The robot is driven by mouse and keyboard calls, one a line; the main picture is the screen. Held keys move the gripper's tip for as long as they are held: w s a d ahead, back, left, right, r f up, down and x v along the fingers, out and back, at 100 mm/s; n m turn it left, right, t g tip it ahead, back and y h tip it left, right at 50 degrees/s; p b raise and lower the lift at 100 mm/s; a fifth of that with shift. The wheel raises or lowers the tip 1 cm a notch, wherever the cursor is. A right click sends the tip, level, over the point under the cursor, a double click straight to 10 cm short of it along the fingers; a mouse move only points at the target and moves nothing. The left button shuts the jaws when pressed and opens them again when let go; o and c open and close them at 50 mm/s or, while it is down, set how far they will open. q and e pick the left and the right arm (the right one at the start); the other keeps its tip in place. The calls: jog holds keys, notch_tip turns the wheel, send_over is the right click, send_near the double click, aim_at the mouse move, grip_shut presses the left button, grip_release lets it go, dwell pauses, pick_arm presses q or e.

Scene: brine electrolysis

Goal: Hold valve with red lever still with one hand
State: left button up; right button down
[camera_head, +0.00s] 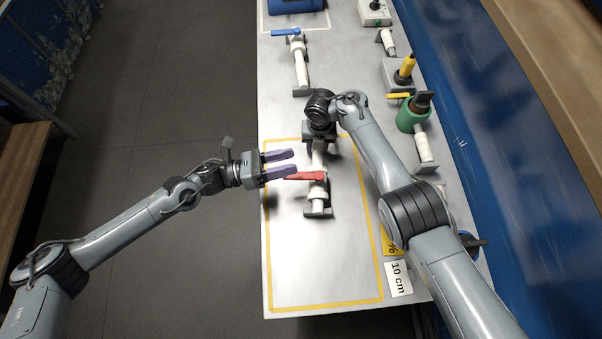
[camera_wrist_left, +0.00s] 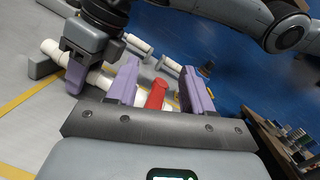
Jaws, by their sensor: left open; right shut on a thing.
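The valve with a red lever stands on the table inside the yellow outline; its red lever (camera_head: 304,176) points left, and its white pipe body (camera_head: 319,195) runs up the picture. My right gripper (camera_head: 319,140) is shut on the upper part of the white pipe, its fingers partly hidden under the wrist. My left gripper (camera_head: 279,163) is open, with purple fingers pointing right, just left of the valve beside the lever. In the left wrist view the red lever (camera_wrist_left: 156,94) shows between the purple fingers (camera_wrist_left: 160,85); I cannot tell whether they touch it.
A valve with a blue lever (camera_head: 286,32) stands farther up the table. A "10 cm" card (camera_head: 398,279) lies near the right edge. The lower part of the yellow outline is clear.

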aim_at(301, 175)
pick_arm(q)
jog(key=s+a+f+m+g, duration=0.2)
jog(key=a+f+m+g, duration=0.25)
jog(key=a+m, duration=0.2)
jog(key=d, duration=1.1)
jog(key=shift+w+f, duration=0.1)
jog(key=shift+w, duration=0.15)
jog(key=shift+a, duration=0.1)
grip_shut()
